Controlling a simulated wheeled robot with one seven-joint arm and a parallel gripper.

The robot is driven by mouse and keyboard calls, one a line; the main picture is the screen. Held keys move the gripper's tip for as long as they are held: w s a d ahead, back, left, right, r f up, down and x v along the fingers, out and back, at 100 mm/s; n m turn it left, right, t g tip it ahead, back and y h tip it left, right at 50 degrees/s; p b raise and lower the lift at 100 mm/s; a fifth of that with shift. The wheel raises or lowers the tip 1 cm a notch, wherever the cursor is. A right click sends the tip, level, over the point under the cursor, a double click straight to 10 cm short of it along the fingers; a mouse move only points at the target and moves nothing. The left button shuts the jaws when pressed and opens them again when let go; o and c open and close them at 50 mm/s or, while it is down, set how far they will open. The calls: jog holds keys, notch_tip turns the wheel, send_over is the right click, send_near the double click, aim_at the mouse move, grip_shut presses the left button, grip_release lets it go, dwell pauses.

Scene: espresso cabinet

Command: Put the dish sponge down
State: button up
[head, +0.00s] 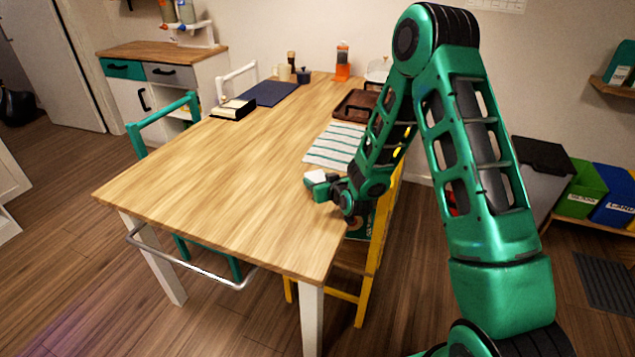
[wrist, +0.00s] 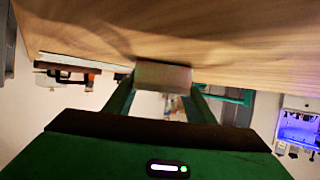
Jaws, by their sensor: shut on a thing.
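The dish sponge is a small pale block (wrist: 162,77) between my fingertips in the wrist view. In the head view it shows as a whitish piece (head: 317,176) at the end of my arm. My gripper (head: 322,187) is shut on it, over the right side of the wooden table (head: 210,185). It also shows in the wrist view (wrist: 162,88), with a finger on each side of the sponge. The tabletop fills the top of the wrist view, close to the sponge. I cannot tell whether the sponge touches the wood.
A striped cloth (head: 333,147) lies just behind my gripper, with a brown tray (head: 355,106) beyond it. A dark blue mat (head: 268,93) and a book-like item (head: 233,109) lie farther back left. A yellow chair (head: 378,225) stands at the right edge. The table's front and middle are clear.

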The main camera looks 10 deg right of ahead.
jog(key=o, duration=1.1)
jog(key=shift+f, duration=0.1)
